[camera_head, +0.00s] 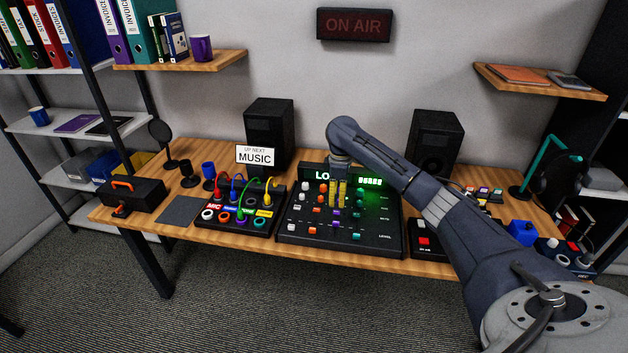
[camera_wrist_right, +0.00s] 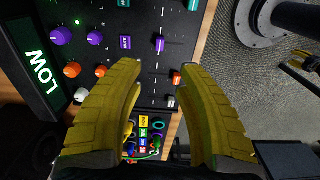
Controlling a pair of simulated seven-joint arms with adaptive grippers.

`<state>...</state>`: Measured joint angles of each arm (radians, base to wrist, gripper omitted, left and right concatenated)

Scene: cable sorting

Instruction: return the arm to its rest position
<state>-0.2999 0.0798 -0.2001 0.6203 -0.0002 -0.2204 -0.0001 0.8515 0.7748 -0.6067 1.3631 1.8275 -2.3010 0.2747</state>
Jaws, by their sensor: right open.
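My right arm reaches in from the lower right of the head view. Its gripper (camera_head: 338,192) points down over the black mixing console (camera_head: 290,238), and whether it touches the console is unclear. In the right wrist view the yellow fingers of this gripper (camera_wrist_right: 158,68) are spread apart with nothing between them. The console (camera_wrist_right: 145,85) with its knobs and sliders lies beyond them.
A patch box (camera_head: 205,221) with coloured cables stands left of the console. Speakers (camera_head: 268,130) (camera_head: 434,140) stand behind. A red-button box (camera_head: 424,242) is at the right. A toolbox (camera_head: 135,192) sits at the left of the wooden desk (camera_head: 150,221).

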